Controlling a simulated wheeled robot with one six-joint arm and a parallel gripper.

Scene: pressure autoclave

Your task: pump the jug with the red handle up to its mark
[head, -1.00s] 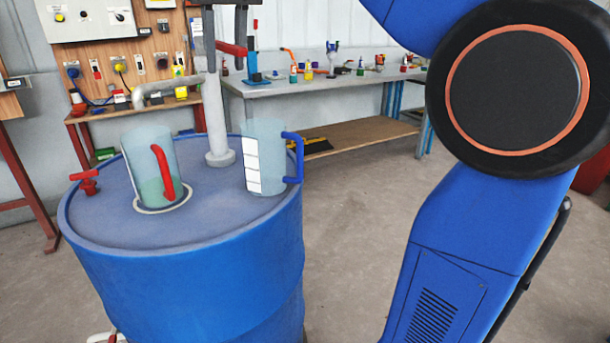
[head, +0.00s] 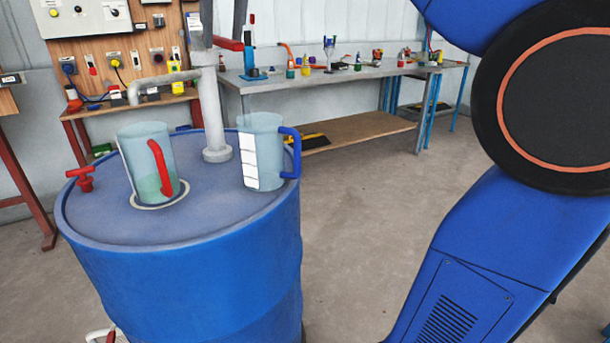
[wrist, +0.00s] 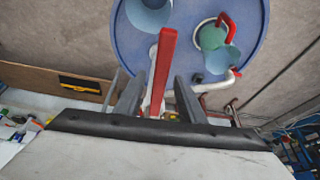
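The clear jug with the red handle (head: 148,160) stands upright on a ringed spot on the drum top, with pale green liquid in its lower part. Its mark cannot be made out clearly. The pump (head: 213,115) rises behind it, with a grey spout (head: 160,82) and a red lever (head: 228,44). In the wrist view the red lever (wrist: 163,70) runs between the fingers of my gripper (wrist: 158,92), which stand apart with gaps on both sides. The red-handled jug (wrist: 212,38) shows beyond, near the spout.
A clear jug with a blue handle (head: 262,150) and white scale stands on the blue drum (head: 190,270), right of the red-handled jug. A red tap (head: 83,178) is at the drum's left edge. A workbench (head: 330,82) stands behind.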

